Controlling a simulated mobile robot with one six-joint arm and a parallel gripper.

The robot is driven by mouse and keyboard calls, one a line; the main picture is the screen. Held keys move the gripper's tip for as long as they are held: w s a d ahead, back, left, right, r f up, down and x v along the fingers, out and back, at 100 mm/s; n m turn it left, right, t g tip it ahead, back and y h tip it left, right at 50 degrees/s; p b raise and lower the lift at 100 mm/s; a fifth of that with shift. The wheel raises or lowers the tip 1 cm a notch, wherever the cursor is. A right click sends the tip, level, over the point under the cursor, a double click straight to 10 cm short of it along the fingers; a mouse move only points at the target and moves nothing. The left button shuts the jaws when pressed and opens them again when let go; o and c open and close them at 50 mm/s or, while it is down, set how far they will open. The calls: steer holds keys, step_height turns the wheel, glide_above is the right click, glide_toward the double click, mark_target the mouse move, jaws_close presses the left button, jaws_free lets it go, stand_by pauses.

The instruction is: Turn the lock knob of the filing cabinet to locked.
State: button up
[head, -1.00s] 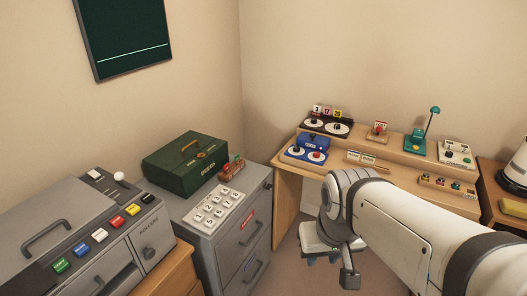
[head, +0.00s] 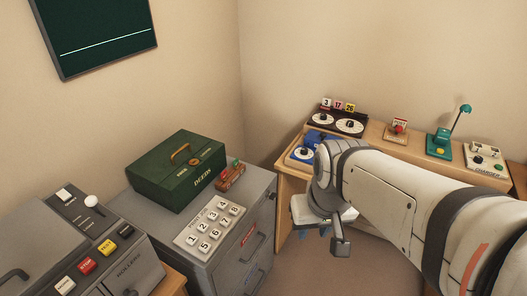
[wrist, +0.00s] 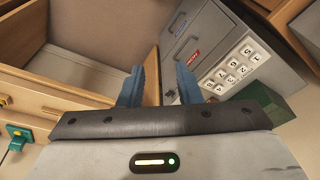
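The grey filing cabinet (head: 262,225) stands left of my arm in the head view. A small dark lock knob (head: 271,194) sits at the upper right of its front; I cannot read its setting. In the wrist view the cabinet (wrist: 215,30) is at the upper right, and a small dark shape near the right finger may be the knob. My gripper (wrist: 162,85) is open and empty, its two blue fingers apart. In the head view it points down, right of the cabinet front and partly hidden by my wrist.
A keypad (head: 209,228) and a green deed box (head: 178,170) stand on the cabinet. A wooden desk (head: 375,134) with several devices lies behind my arm. A grey machine (head: 75,245) with coloured buttons is at the left. Floor shows between cabinet and arm.

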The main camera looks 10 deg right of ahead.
steer(key=w+a+f+m+g+y+b, duration=0.1)
steer(key=w+a+f+y+b, duration=0.15)
steer(key=f+b, duration=0.2)
steer(key=w+a+f+g+y+b, duration=0.2)
steer(key=w+f+y+b, duration=0.1)
steer(key=w+f, duration=0.15)
steer(key=m+t+y+b, duration=0.6)
steer(key=t+y+b, duration=0.4)
steer(key=b, duration=0.4)
glide_toward(271, 196)
steer(key=t, duration=0.1)
steer(key=w+a+h+b, duration=0.1)
steer(key=w+a, duration=0.3)
steer(key=a, duration=0.2)
steer(key=shift+a, duration=0.2)
steer(key=shift+f, duration=0.1)
steer(key=shift+c, duration=0.3)
